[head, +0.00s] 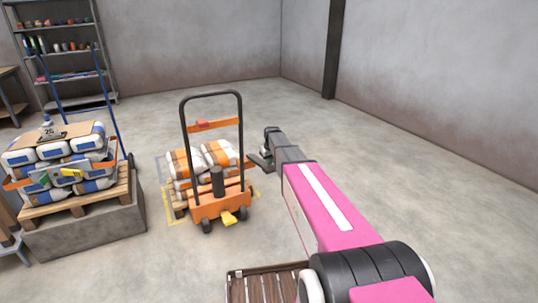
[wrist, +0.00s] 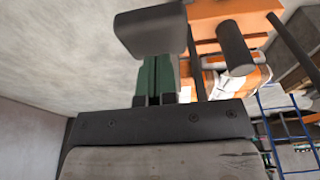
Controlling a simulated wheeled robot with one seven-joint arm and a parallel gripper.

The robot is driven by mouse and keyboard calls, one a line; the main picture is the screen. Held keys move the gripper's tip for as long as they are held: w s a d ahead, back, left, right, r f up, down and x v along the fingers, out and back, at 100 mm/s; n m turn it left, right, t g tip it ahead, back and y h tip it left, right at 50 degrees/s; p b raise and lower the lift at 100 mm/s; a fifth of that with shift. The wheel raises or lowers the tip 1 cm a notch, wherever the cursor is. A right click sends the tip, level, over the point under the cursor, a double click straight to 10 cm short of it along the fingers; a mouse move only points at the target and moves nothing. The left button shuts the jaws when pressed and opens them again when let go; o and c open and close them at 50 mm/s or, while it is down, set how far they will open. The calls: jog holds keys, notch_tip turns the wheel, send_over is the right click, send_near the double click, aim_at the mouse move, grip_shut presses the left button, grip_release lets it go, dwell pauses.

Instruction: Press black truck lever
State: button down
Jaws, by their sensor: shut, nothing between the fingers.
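The pallet truck (head: 219,204) is orange with a tall black hoop handle (head: 241,125), and stands at the middle left of the head view. A small red lever (head: 203,124) sits on its orange crossbar. A yellow pedal (head: 229,218) sticks out low at the front. A black upright cylinder (head: 217,182) stands on its base and also shows in the wrist view (wrist: 235,48). My gripper (head: 259,160) is shut and empty, just right of the handle in the head view. I cannot tell whether it touches the truck. The red lever is not clear in the wrist view.
White and orange sacks (head: 216,152) lie stacked behind the handle. At left, more sacks sit on a wooden pallet (head: 84,199) on a concrete block (head: 90,235). A shelf (head: 58,55) stands at the back left. The floor behind and right is clear.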

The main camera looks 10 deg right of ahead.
jog(key=shift+s+f, duration=0.1)
jog(key=shift+f, duration=0.6)
